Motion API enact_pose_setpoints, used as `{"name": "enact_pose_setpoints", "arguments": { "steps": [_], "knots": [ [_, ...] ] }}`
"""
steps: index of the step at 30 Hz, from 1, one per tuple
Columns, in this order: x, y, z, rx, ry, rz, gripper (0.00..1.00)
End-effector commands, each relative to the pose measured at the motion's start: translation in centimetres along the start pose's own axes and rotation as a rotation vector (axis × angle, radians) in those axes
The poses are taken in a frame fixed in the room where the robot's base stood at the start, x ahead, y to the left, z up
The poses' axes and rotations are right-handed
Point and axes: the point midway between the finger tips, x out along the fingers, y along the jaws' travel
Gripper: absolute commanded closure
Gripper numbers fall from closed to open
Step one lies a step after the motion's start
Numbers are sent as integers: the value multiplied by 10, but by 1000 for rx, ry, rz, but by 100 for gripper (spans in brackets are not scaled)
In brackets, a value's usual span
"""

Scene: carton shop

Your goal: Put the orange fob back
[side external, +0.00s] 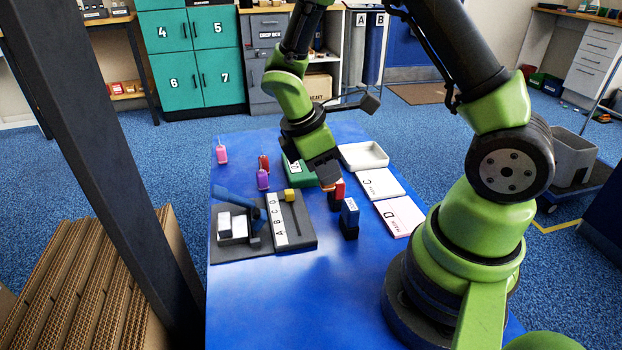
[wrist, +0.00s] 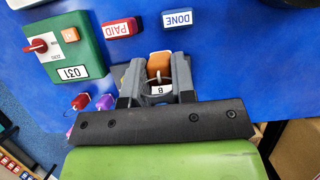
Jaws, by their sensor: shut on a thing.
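The orange fob (wrist: 159,64) is between the jaws of my gripper (wrist: 158,78) in the wrist view, with a thin pale ring at its near end. A small white label marked B shows between the fingers below it. In the side view my gripper (side external: 328,176) hangs near the green box and the red stamp; only a small orange patch of the fob (side external: 328,187) shows at its tips. The pink fob (side external: 222,154), red fob (side external: 264,163) and purple fob (side external: 263,180) stand on the left part of the blue table. I cannot tell whether the orange fob touches the table.
The green box (wrist: 88,57) with a red knob lies beside my gripper. The red PAID stamp (wrist: 119,28) and blue DONE stamp (wrist: 177,19) stand close by. A grey board (side external: 301,232) lettered A to D, a white tray (side external: 363,155) and papers (side external: 400,215) lie around.

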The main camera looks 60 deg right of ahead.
Motion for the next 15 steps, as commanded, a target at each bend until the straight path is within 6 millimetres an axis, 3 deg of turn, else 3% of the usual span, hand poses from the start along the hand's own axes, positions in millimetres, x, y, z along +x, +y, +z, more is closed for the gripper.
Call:
{"name": "enact_pose_setpoints", "arguments": {
  "steps": [5,15],
  "knots": [
    [-8,28,-17,-127,2,55,100],
    [-22,136,-68,-670,1,282,100]
  ]
}}
